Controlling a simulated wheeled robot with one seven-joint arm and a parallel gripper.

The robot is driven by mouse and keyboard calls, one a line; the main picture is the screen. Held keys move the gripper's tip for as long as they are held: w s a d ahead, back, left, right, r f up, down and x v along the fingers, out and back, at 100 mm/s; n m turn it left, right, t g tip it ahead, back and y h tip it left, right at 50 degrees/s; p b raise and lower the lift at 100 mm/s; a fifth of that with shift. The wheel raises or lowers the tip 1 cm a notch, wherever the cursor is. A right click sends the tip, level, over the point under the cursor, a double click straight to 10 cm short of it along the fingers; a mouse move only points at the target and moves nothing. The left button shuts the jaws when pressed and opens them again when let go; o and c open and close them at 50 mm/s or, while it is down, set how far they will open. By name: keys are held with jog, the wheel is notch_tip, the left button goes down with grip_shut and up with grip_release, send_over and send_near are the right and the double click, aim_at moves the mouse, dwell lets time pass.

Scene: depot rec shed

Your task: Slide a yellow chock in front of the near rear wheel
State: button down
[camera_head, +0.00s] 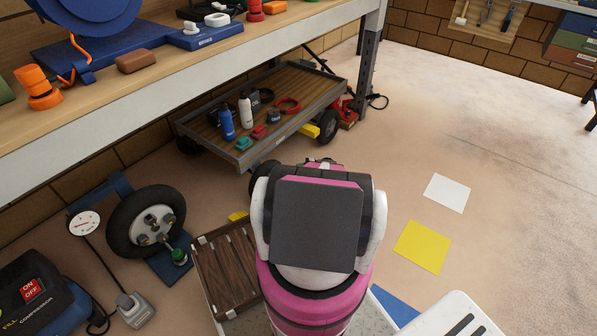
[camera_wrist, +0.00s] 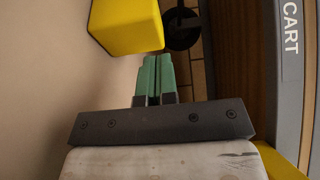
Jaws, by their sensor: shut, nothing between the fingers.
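The cart (camera_head: 222,158) stands under the bench, and its grey side marked CART (camera_wrist: 290,60) runs down the right of the wrist view. A black wheel (camera_head: 327,125) is at its right end. A dark wheel (camera_wrist: 181,28) also shows at the top of the wrist view. A yellow chock (camera_wrist: 125,25) is at the upper left there, beside that wheel in the picture; contact cannot be told. A yellow piece (camera_head: 310,130) shows beside the wheel in the head view. My gripper (camera_wrist: 153,62), with green fingers, is shut and empty, below the chock and wheel in the picture. My arm hides it in the head view.
Another yellow piece (camera_head: 237,216) lies near a brown slatted crate (camera_head: 224,269). A loose tyre (camera_head: 147,221) and a compressor (camera_head: 40,295) are at the left. Bottles and tools lie on the cart. The floor right of my arm is open, with white and yellow squares (camera_head: 422,247).

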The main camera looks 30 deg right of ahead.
jog(key=v, duration=1)
jog(key=c, duration=1.8)
grip_release()
